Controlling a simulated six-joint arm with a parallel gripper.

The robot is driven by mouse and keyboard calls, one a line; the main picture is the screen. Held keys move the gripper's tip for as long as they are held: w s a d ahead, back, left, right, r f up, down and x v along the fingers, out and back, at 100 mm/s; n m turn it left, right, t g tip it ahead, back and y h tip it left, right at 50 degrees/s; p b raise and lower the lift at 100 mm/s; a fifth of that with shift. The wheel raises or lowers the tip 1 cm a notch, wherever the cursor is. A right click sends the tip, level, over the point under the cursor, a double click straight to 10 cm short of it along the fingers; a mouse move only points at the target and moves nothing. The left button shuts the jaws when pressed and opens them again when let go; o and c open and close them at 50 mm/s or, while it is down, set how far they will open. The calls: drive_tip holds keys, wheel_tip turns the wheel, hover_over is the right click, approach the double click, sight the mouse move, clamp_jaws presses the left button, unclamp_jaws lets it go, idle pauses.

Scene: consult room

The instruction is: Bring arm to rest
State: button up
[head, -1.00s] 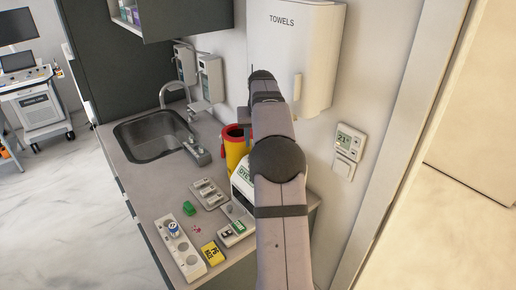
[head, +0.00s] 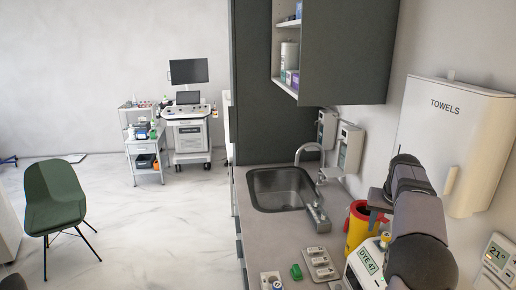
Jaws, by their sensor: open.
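My arm (head: 415,215) is raised over the right part of the counter, bent, in front of the towel dispenser.
The counter (head: 255,232) holds a sink (head: 280,189), a yellow bin with a red rim (head: 357,228), a white device reading DYE 47 (head: 366,262), a grey tray (head: 320,263) and a green block (head: 296,272). A towel dispenser (head: 455,140) hangs right. Open floor lies left, with a green chair (head: 55,200).

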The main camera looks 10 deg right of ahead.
drive_tip(key=s+a+f+n+y, duration=0.1)
drive_tip(key=s+a+f, duration=0.15)
drive_tip(key=a, duration=0.45)
drive_tip(key=s+a+f+n+g, duration=0.1)
drive_tip(key=s+a+f, duration=0.15)
drive_tip(key=a, duration=0.45)
drive_tip(key=s+a+f+n+y, duration=0.1)
drive_tip(key=s+a+f, duration=0.1)
drive_tip(key=s+a, duration=0.3)
drive_tip(key=s+a+f+n+g, duration=0.1)
drive_tip(key=s+a+f, duration=0.1)
drive_tip(key=s+a, duration=0.2)
drive_tip(key=s+a+f+n, duration=0.1)
drive_tip(key=s+a+f, duration=0.2)
drive_tip(key=s, duration=0.5)
drive_tip(key=s+a+f+n+g+b, duration=0.1)
drive_tip(key=s+a+f, duration=0.2)
drive_tip(key=s+a, duration=0.3)
drive_tip(key=shift+s+f+g, duration=0.2)
drive_tip(key=shift+s+g, duration=0.1)
drive_tip(key=shift+s, duration=0.15)
